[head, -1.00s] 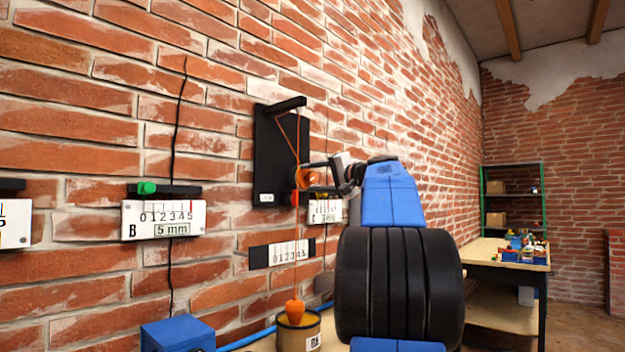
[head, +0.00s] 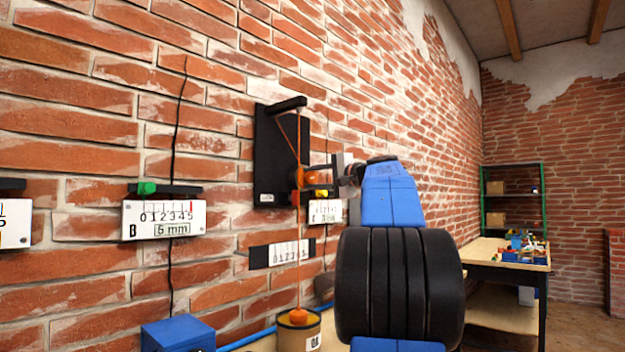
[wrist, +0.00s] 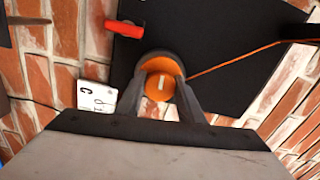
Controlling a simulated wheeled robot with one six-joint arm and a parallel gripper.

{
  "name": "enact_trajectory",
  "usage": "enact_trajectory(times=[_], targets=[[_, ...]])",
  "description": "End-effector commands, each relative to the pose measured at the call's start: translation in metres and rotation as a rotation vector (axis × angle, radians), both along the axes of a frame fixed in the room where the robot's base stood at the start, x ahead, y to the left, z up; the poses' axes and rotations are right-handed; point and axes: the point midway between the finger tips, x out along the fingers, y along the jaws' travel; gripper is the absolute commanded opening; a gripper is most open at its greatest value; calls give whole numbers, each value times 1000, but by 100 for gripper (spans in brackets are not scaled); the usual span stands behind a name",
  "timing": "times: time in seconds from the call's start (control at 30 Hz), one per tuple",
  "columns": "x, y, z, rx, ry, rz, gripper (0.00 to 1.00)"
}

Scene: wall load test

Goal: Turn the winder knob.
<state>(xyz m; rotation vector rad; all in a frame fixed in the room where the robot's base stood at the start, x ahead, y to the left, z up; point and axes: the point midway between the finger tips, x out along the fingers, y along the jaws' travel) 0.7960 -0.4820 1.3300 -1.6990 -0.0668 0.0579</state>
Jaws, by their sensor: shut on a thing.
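The winder knob (wrist: 160,87) is orange with a pale mark on its face, on a black wall plate (head: 268,150). In the wrist view my gripper (wrist: 160,68) is shut on the knob, one finger on each side. In the head view my gripper (head: 318,175) reaches the knob from the right, and the contact is small and partly hidden. An orange cord (head: 299,245) runs from the winder down to an orange weight (head: 299,316). The weight sits low in the mouth of a tan pot (head: 312,335), its lower part hidden.
A numbered scale (head: 282,254) is on the wall behind the cord. Gauge B (head: 164,219) hangs to the left and reads about 5 or 6 mm. Gauge C (head: 325,211) is close below my gripper. A red piece (wrist: 125,29) is near the knob. A workbench (head: 505,255) stands at right.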

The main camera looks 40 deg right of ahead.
Motion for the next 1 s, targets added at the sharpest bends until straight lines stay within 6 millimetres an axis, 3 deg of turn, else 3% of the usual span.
enact_trajectory(times=[0.2, 0.57, 0.6, 0.67, 1.0], targets=[[0, 0, -1, 124, 12, 0, 12], [0, -1, -1, 146, 13, 0, 12], [0, -1, -1, 145, 13, 0, 39], [0, -1, -1, 145, 13, 0, 52], [-2, -1, -1, 144, 12, 0, 52]])
